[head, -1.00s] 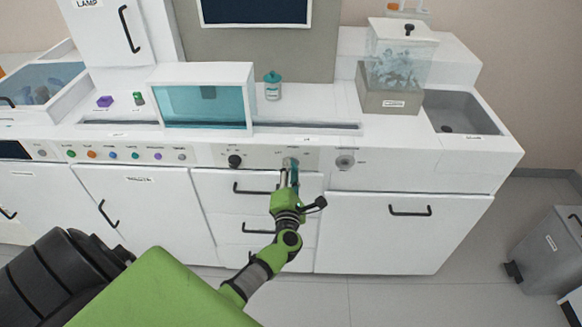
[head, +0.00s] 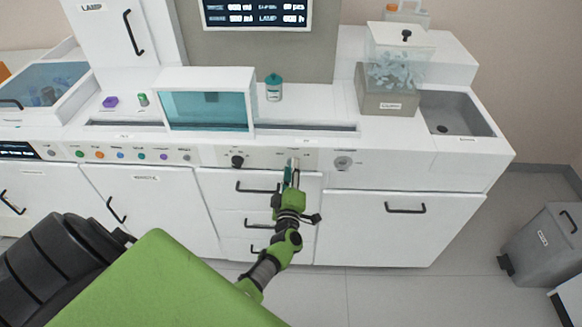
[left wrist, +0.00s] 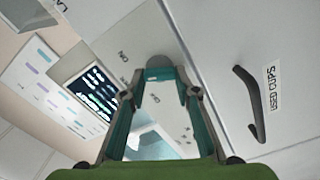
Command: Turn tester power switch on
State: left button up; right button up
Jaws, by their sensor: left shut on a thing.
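The power switch is a grey rotary knob (left wrist: 158,61) on the tester's front panel; it shows in the left wrist view between the fingertips, near small lettering. My left gripper (head: 291,171) reaches up to the panel in the head view, right of a black knob (head: 237,161). It is shut on the switch, with its teal-padded fingers on either side of it in the left wrist view (left wrist: 159,76). In the head view the fingers largely hide the switch. The tester's main screen (head: 256,13) is lit with white text. My right gripper is not in view.
A round grey lock-like fitting (head: 343,163) is right of the gripper. Drawers with black handles (head: 258,188) lie below the panel. Coloured buttons (head: 120,155) line the panel's left. A grey bin (head: 541,240) stands on the floor at right.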

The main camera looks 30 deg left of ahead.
pick_arm(q)
jog(key=shift+d+m+p, duration=0.1)
jog(key=shift+m+p, duration=0.45)
jog(key=shift+m, duration=1.45)
jog(key=o, duration=0.8)
jog(key=v, duration=0.7)
jog(key=shift+s+d, duration=0.15)
jog(key=shift+s, duration=0.05)
